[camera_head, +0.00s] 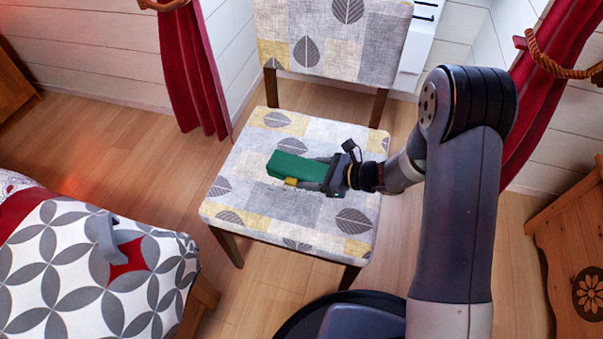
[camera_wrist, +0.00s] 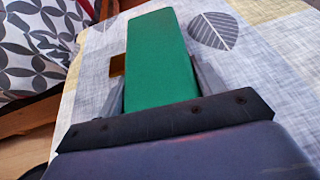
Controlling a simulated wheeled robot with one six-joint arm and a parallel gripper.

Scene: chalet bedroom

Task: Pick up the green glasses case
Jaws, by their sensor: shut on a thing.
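The green glasses case (camera_head: 290,166) is a long green box over the seat of the patterned chair (camera_head: 240,205). My gripper (camera_head: 312,173) reaches in from the right and is shut on the near end of the case. In the wrist view the case (camera_wrist: 160,60) sticks out forward between the two fingers of my gripper (camera_wrist: 160,95). I cannot tell whether the case touches the seat or is held just above it. The case's end inside the gripper is hidden.
A small yellow-brown thing (camera_head: 291,182) shows beside the case, partly hidden by a finger. The chair's backrest (camera_head: 335,35) rises behind the seat. A bed (camera_head: 70,260) with a grey object (camera_head: 105,238) is at left. A wooden cabinet (camera_head: 570,250) stands at right.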

